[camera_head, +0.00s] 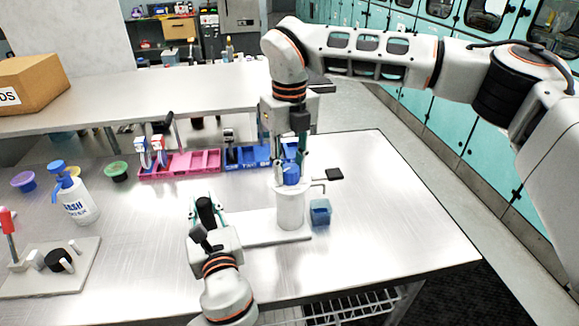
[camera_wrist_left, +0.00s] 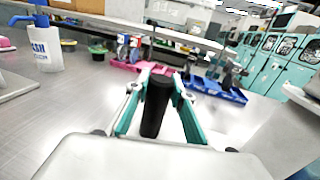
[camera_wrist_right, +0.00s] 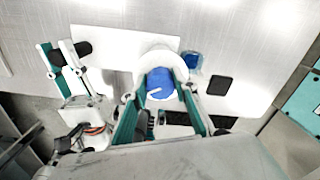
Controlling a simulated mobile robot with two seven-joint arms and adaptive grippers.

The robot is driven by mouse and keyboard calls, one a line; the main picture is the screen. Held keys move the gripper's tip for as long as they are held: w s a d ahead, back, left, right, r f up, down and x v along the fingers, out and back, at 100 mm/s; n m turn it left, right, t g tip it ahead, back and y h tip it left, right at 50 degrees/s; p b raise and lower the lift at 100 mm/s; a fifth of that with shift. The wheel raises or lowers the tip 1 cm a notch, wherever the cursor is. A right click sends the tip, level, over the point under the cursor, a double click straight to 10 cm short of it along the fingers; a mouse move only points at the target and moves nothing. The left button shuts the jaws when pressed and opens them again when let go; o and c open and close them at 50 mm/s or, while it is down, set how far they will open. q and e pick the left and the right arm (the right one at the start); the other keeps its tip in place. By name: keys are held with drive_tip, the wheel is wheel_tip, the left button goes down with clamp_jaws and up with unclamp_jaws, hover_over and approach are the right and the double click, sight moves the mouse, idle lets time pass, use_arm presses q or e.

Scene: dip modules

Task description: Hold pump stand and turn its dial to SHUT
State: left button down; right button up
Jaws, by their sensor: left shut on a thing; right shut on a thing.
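The pump stand has a white base plate (camera_head: 260,226), a white cylinder (camera_head: 291,212) with a blue dial (camera_head: 291,178) on top, and an upright black handle (camera_wrist_left: 155,105). My left gripper (camera_head: 207,207) is shut on the black handle. My right gripper (camera_head: 290,168) points down from above and is shut on the blue dial, which also shows in the right wrist view (camera_wrist_right: 160,82). A white mark on the dial points to the lower left there. No SHUT label is readable.
A blue cup (camera_head: 320,212) and a black pad (camera_head: 334,174) lie right of the cylinder. Pink bins (camera_head: 180,164) and blue bins (camera_head: 246,158) stand behind. A white pump bottle (camera_head: 76,203) and another white fixture (camera_head: 50,268) are at left. The table's right side is clear.

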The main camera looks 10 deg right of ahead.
sight(289, 167)
drive_tip(key=o, duration=1.1)
drive_tip(key=shift+r, duration=0.15)
wheel_tip(289, 167, up, 12)
use_arm(q)
drive_tip(key=c, duration=1.6)
unclamp_jaws()
drive_tip(key=shift+r, duration=0.1)
